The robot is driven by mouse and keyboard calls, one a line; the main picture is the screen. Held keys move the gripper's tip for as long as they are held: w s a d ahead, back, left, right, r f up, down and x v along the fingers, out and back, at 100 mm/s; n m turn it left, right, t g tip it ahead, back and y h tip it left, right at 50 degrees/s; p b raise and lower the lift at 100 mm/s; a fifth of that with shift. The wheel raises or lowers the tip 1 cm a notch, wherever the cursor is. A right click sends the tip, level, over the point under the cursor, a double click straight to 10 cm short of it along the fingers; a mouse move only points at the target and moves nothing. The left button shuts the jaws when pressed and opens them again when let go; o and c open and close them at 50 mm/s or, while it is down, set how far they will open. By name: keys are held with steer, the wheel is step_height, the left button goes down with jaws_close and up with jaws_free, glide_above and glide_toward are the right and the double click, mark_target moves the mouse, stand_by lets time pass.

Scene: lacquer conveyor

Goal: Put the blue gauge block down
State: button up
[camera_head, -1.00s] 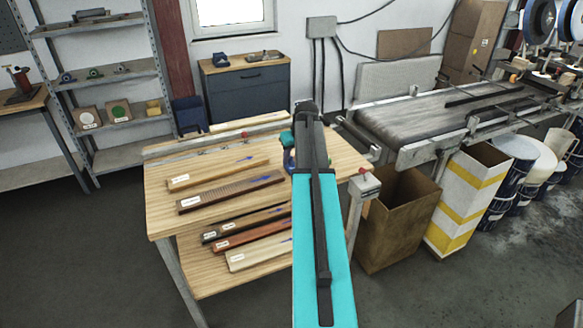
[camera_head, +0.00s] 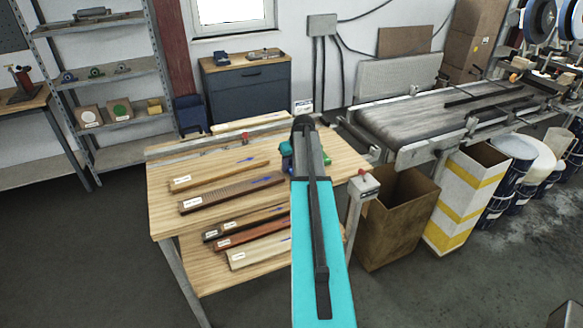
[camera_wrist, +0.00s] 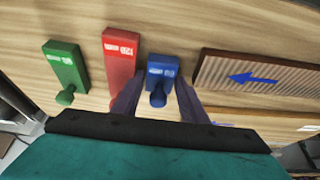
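The blue gauge block (camera_wrist: 163,72) is in the wrist view, with its round knob towards me. It appears to rest on the wooden bench top, right of a red block (camera_wrist: 121,62) and a green block (camera_wrist: 66,70). My gripper (camera_wrist: 158,88) has one dark finger on each side of the blue block's knob. Gaps show between the fingers and the knob, so it is open. In the head view my arm covers most of the gripper, and only a small blue and teal patch shows beside it.
The wooden bench (camera_head: 160,208) carries several long profile strips, one of them a ribbed brown strip (camera_wrist: 255,72) close to the right finger. A grey rail runs along its back edge. An open cardboard bin (camera_head: 390,220) and the conveyor (camera_head: 430,112) stand to the right.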

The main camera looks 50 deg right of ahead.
mark_target(291, 160)
stand_by(0.4)
steer(key=c, duration=0.9)
steer(key=shift+r, duration=0.25)
steer(key=shift+r+b, duration=1)
steer(key=shift+r, duration=0.35)
steer(key=shift+s+a+r, duration=0.1)
steer(key=shift+s+r, duration=0.05)
steer(key=shift+r, duration=0.05)
steer(key=shift+s+a+r+b, duration=0.25)
steer(key=shift+s+a+b, duration=0.55)
steer(key=shift+s+a, duration=1.05)
steer(key=shift+s+a+r+b, duration=0.25)
steer(key=shift+s+a+b, duration=0.6)
steer(key=shift+s+a, duration=1)
steer(key=shift+s+a+r+b, duration=0.25)
steer(key=shift+s+a+b, duration=0.8)
steer(key=shift+s, duration=1.3)
steer(key=shift+a, duration=0.2)
